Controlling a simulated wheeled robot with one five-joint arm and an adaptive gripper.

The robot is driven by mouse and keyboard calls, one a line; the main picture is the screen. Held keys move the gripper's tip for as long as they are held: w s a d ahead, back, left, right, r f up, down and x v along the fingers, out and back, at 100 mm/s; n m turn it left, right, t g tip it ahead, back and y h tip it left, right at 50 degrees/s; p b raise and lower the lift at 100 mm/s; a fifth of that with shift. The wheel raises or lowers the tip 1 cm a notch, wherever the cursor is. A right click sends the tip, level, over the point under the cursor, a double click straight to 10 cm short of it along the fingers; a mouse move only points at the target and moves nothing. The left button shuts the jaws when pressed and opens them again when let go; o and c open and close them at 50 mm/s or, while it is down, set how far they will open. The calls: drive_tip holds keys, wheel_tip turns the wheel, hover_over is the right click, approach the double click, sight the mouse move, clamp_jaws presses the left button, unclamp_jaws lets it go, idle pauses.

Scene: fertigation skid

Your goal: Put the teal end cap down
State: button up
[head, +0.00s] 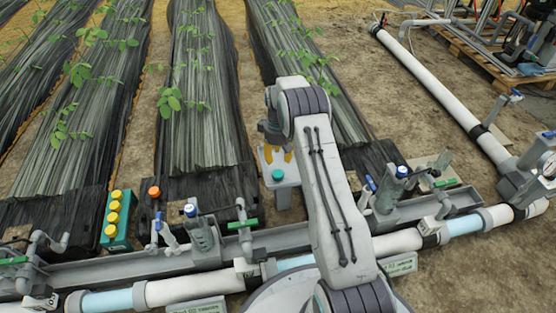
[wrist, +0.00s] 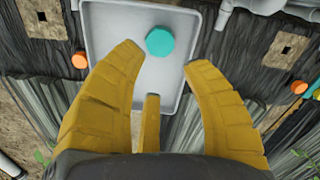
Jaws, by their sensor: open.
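The teal end cap (wrist: 160,41) sits on a pale grey tray (wrist: 115,30), toward its upper part in the wrist view. In the head view the same cap (head: 277,175) shows on the near side of the tray's small grey stand (head: 288,184). My gripper (wrist: 163,62) is open, its yellow fingers spread and empty. In the wrist view the cap lies just beyond the fingertips, between their lines, with a visible gap to each. In the head view my gripper (head: 272,154) is partly hidden by my arm, just behind the cap.
A green rack with several yellow caps (head: 115,219) stands left, beside an orange cap (head: 154,191). A white pipe (head: 200,287) runs across the front. Plastic-covered plant beds (head: 203,90) lie behind.

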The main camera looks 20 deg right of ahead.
drive_tip(key=s+a+r, duration=0.2)
drive_tip(key=s+r, duration=0.2)
drive_tip(key=r, duration=0.4)
drive_tip(key=s+a+r+m+t, duration=0.1)
drive_tip(key=s+a+r, duration=0.2)
drive_tip(key=s+r, duration=0.3)
drive_tip(key=s+a+r, duration=0.2)
drive_tip(key=s+r, duration=0.1)
drive_tip(key=r, duration=0.6)
drive_tip(key=s+a+r, duration=0.1)
drive_tip(key=s+a, duration=0.1)
drive_tip(key=s, duration=0.9)
drive_tip(key=s+a+r+m+t, duration=0.1)
drive_tip(key=s+a, duration=0.1)
drive_tip(key=s, duration=1)
drive_tip(key=shift+a+r, duration=0.15)
drive_tip(key=shift+r, duration=0.25)
